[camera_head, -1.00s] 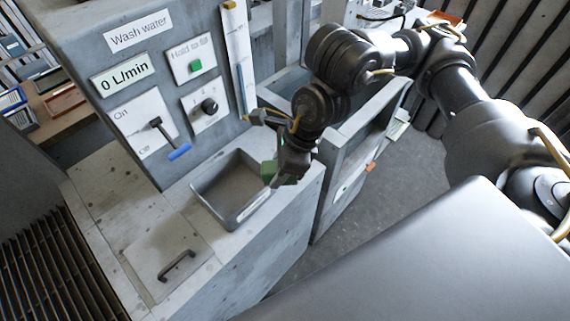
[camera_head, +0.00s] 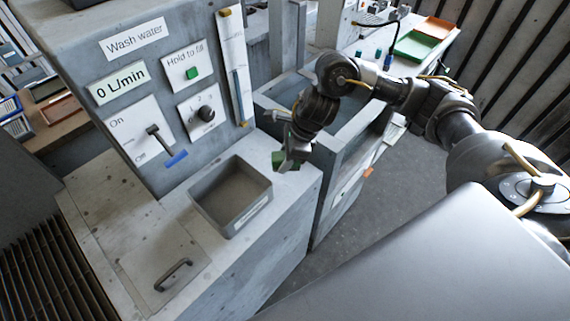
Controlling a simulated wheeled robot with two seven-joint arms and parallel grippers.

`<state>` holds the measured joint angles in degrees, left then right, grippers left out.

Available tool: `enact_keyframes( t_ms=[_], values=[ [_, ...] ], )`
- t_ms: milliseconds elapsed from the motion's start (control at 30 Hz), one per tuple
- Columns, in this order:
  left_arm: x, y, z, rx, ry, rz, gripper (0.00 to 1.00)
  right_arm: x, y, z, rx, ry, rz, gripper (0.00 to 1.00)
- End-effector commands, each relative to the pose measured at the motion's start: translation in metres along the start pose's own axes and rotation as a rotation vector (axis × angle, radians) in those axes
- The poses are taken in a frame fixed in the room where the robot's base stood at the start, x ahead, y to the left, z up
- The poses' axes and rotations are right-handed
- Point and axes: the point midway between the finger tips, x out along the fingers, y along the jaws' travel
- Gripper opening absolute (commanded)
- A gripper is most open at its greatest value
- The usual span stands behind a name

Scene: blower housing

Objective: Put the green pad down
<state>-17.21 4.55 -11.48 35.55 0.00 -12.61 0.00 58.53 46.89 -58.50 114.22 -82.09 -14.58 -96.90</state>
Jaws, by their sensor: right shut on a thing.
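The green pad (camera_head: 278,160) is a small dark green block between the fingers of my right gripper (camera_head: 284,164). The gripper is shut on it and points down over the counter (camera_head: 297,192), just beyond the right back corner of the grey bin. Part of the pad is hidden by the fingers. I cannot tell whether the pad touches the counter top. My left gripper is not in view.
A water tank (camera_head: 340,140) stands at the right. Green (camera_head: 418,46) and orange (camera_head: 437,28) trays lie at the back.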

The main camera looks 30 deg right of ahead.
Motion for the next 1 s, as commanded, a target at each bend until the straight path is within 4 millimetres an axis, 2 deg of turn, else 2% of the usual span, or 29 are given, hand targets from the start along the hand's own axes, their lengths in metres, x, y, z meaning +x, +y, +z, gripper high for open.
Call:
enact_keyframes(
  t_ms=[133, 300, 667, 700, 800, 833, 1000],
  values=[
    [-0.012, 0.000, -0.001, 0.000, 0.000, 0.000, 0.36, 0.015, -0.003, -0.009, 0.005, 0.005, 0.004, 0.17],
    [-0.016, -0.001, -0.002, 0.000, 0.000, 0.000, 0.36, 0.030, -0.003, -0.014, 0.002, 0.001, 0.001, 0.17],
    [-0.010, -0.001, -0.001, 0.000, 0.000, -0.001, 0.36, 0.036, -0.003, -0.016, 0.000, 0.001, 0.000, 0.17],
    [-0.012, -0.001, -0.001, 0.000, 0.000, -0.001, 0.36, 0.034, -0.003, -0.015, 0.000, 0.001, 0.000, 0.43],
    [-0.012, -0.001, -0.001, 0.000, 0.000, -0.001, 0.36, 0.034, -0.003, -0.015, 0.001, 0.001, 0.000, 0.56],
    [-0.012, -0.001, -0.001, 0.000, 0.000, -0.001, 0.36, 0.034, -0.003, -0.015, 0.001, 0.001, 0.000, 0.60],
    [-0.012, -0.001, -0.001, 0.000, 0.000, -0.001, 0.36, 0.034, -0.003, -0.015, 0.001, 0.001, 0.000, 0.60]
  ],
)
